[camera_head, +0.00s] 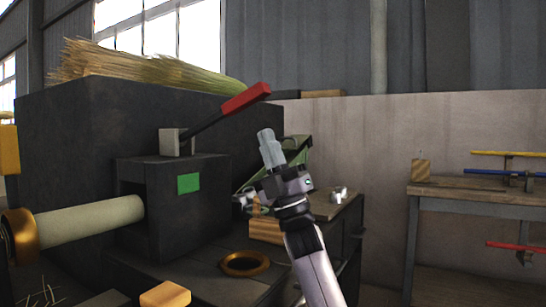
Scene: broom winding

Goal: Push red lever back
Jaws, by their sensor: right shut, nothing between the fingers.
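The red lever (246,98) is a dark rod with a red grip. It rises to the right from a grey block (172,142) on top of the dark machine box. My right gripper (266,137) points up, shut and empty, just below and to the right of the red grip. In the picture a small gap separates its tips from the grip. My left gripper is not in view.
The dark machine (75,150) fills the left, with straw (140,72) on top and a pale roller (90,217) at its front. A brass ring (244,263) lies on the lower surface. A workbench (480,190) with clamps stands at the right.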

